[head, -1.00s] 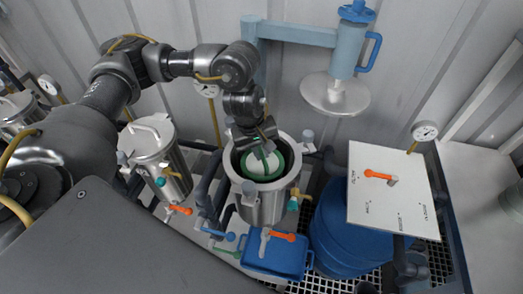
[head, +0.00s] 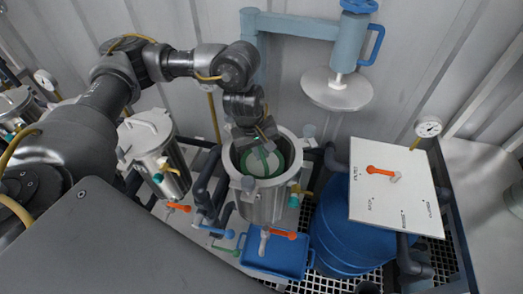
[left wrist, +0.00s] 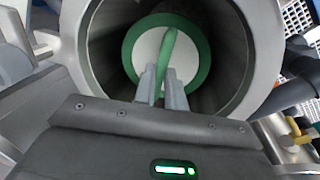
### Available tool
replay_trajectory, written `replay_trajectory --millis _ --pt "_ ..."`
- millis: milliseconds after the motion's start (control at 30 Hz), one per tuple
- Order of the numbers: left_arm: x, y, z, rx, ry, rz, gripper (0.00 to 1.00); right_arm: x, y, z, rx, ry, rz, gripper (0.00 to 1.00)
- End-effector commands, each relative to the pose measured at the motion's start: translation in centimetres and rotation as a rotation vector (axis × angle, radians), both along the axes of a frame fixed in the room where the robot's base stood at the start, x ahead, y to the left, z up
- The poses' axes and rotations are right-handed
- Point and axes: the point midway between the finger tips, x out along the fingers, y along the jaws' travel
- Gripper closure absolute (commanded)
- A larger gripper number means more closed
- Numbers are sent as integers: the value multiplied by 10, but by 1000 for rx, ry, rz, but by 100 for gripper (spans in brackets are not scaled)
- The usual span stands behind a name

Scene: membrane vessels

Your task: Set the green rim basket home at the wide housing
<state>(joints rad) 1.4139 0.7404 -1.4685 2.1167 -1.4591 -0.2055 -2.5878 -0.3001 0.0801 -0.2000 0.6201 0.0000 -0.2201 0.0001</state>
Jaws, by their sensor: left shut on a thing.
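The green rim basket (head: 274,163) has a green rim, a pale middle and a green handle. It sits down inside the open mouth of the wide steel housing (head: 262,207). My left gripper (head: 263,145) reaches down into the mouth and is shut on the basket's handle. In the left wrist view the two fingers (left wrist: 161,85) pinch the handle, and the green rim (left wrist: 129,53) lies inside the housing's round wall (left wrist: 240,45). A dark gap shows around the rim. The basket's underside is hidden. My right gripper is not in view.
A lidded steel vessel (head: 154,148) stands to the left. A round steel lid (head: 338,92) hangs from a blue swing arm behind right. A blue tray (head: 272,262) is in front. A blue drum (head: 338,235) and a white panel (head: 400,195) with an orange lever stand right.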

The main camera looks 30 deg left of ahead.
Motion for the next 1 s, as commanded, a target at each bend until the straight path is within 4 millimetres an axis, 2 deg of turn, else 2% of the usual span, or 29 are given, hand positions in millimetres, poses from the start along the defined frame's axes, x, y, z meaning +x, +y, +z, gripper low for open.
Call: replay_trajectory --millis 633,667,833,1000 --pt "0 0 -4 1 1 0 100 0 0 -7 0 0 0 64" --pt "-1 0 -5 1 1 0 87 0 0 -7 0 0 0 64" --pt "0 0 -4 1 1 0 64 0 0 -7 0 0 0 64" --pt "0 0 -4 0 0 0 62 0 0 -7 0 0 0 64"
